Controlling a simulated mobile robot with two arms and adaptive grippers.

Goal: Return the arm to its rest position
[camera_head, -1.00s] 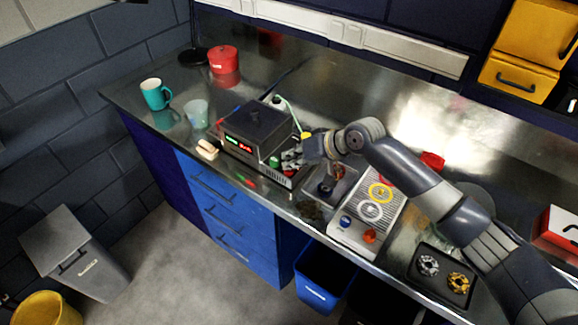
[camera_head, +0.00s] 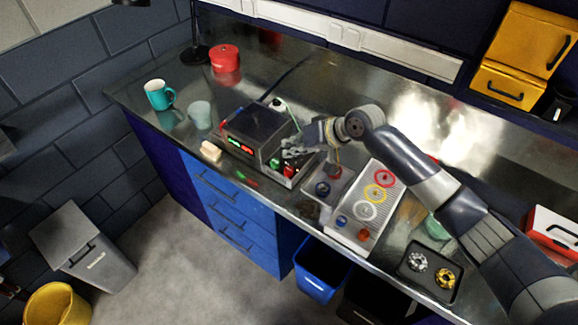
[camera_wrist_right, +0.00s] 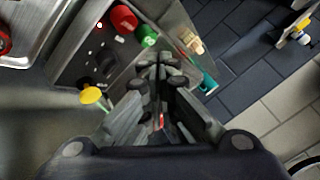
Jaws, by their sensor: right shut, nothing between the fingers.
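My right arm reaches in from the right in the head view, over the steel bench. Its gripper (camera_head: 289,153) is above the right end of the black box with a lit display (camera_head: 254,136). In the right wrist view the fingers (camera_wrist_right: 158,72) are shut with nothing between them. Red and green buttons on the box (camera_wrist_right: 118,48) show beyond the fingertips. I cannot tell from these views how high the gripper is above them. My left gripper is out of view.
A grey panel with coloured rings (camera_head: 350,222) and a black tray (camera_head: 431,271) with two toothed parts lie beneath my arm. A teal mug (camera_head: 158,95), a pale cup (camera_head: 200,114) and a red tin (camera_head: 225,58) stand left. A blue bin (camera_head: 318,270) is below the front edge.

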